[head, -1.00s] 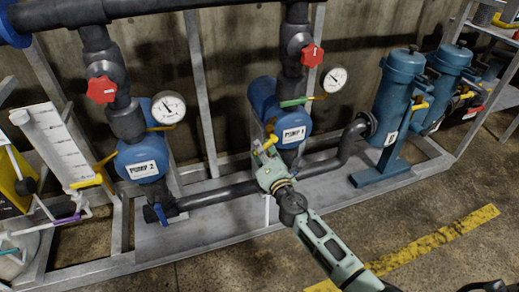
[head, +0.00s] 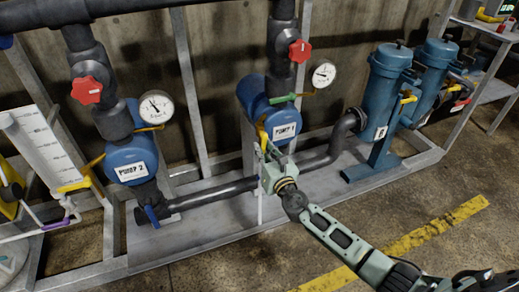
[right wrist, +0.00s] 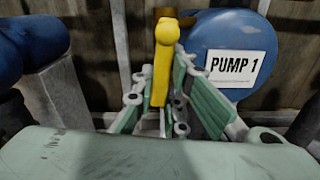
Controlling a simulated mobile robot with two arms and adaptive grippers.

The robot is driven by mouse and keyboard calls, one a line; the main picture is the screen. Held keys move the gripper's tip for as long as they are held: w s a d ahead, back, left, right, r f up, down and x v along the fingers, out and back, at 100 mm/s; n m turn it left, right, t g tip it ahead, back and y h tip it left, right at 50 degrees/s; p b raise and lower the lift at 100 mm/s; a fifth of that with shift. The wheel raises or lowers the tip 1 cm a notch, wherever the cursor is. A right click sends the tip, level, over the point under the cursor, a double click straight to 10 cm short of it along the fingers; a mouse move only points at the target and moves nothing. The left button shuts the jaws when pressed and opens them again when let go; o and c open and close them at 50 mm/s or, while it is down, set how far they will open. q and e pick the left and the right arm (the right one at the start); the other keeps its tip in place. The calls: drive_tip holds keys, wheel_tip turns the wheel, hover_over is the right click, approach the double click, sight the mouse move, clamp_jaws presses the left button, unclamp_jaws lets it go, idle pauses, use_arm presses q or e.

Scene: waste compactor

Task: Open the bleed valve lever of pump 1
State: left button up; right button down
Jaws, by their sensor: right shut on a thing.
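Pump 1 (head: 262,98) is a blue pump with a white "PUMP 1" label, right of centre in the head view. It also shows at the right of the right wrist view (right wrist: 222,38). A yellow lever (head: 262,133) hangs at the pump's lower left side; I take it as the bleed valve lever. In the right wrist view the lever (right wrist: 161,62) points down between my fingers. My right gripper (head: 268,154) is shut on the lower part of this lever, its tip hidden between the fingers. My left gripper is not in view.
Pump 2 (head: 128,152) with its own yellow lever stands to the left. A dark pipe (head: 215,192) runs low between the pumps. Floor in front is open.

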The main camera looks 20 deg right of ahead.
drive_tip(key=shift+d+f+n, duration=0.15)
drive_tip(key=shift+d+n, duration=0.15)
drive_tip(key=shift+n, duration=0.3)
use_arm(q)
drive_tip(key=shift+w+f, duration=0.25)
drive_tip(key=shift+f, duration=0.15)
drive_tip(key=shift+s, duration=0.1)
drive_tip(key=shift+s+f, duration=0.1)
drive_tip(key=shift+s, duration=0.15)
use_arm(e)
drive_tip(key=c, duration=1.7)
unclamp_jaws()
drive_tip(key=shift+c, duration=0.2)
drive_tip(key=shift+s, duration=0.1)
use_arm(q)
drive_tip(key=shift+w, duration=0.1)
use_arm(e)
drive_tip(key=s, duration=1.2)
drive_tip(key=shift+d, duration=0.3)
